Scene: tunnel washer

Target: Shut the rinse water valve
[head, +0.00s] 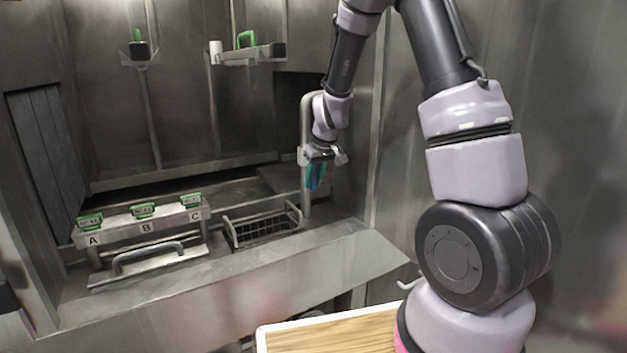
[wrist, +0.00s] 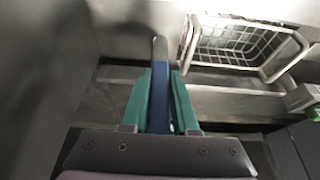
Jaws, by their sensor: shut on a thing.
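My gripper (head: 317,177) is at the grey standing pipe on the right side of the washer bay, with its teal fingers pointing down. In the wrist view my gripper (wrist: 161,80) has its two teal fingers on either side of a blue handle (wrist: 158,105) and is shut on it. The blue handle looks like the lever of the rinse water valve. It runs lengthwise between the fingers, with a grey metal part (wrist: 160,48) beyond it. In the head view the valve body is mostly hidden by my wrist, and the lever's exact angle cannot be told.
A wire basket (head: 262,226) stands just left of the pipe (head: 306,195). Further left is a rack (head: 150,226) marked A, B and C with green-topped items, and a grey handle (head: 147,256) before it. A high shelf (head: 247,55) holds a green-handled item. A wall stands close on the right.

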